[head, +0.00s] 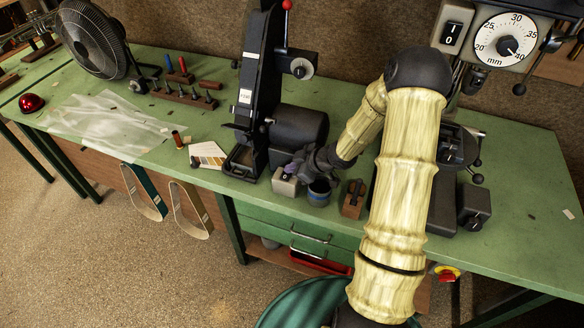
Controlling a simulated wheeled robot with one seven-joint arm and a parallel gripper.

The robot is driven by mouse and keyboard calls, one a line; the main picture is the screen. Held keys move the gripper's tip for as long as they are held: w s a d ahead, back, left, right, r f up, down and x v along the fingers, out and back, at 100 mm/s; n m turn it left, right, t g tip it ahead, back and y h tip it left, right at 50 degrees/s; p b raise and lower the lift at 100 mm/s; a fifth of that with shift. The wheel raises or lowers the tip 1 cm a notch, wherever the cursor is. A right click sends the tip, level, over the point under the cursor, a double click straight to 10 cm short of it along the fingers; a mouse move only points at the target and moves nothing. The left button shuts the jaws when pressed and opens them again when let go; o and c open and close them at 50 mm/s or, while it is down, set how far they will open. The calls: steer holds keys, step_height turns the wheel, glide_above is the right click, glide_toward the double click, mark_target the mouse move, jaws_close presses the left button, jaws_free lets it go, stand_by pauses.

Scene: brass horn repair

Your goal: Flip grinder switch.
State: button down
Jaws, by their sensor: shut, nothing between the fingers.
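The black belt grinder (262,90) stands on the green bench at the middle. A small light grey box (285,186), seemingly the grinder's switch box, sits at its base near the bench's front edge. My gripper (293,171) is shut and empty. The switch lever itself is hidden by my gripper or too small to make out. My arm reaches in from the lower right.
A drill press with a dial (506,39) and a separate 1/0 switch (451,33) is at right. A fan (92,40) and plastic sheet (105,122) are at left.

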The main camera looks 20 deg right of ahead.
mark_target(288, 179)
steer(key=shift+s+a, duration=0.4)
steer(key=shift+s, duration=0.1)
steer(key=shift+w, duration=0.15)
steer(key=shift+d, duration=0.1)
steer(key=shift+r, duration=0.15)
steer(key=shift+s+r+p, duration=0.2)
steer(key=shift+r+p, duration=0.4)
steer(key=shift+r, duration=0.05)
steer(key=r+p, duration=0.1)
steer(key=a+r+p, duration=0.1)
steer(key=r, duration=0.1)
steer(key=shift+s+p, duration=0.2)
steer(key=shift+p, duration=0.2)
steer(key=v, duration=0.9)
steer(key=shift+s+d, duration=0.2)
steer(key=shift+d, duration=0.2)
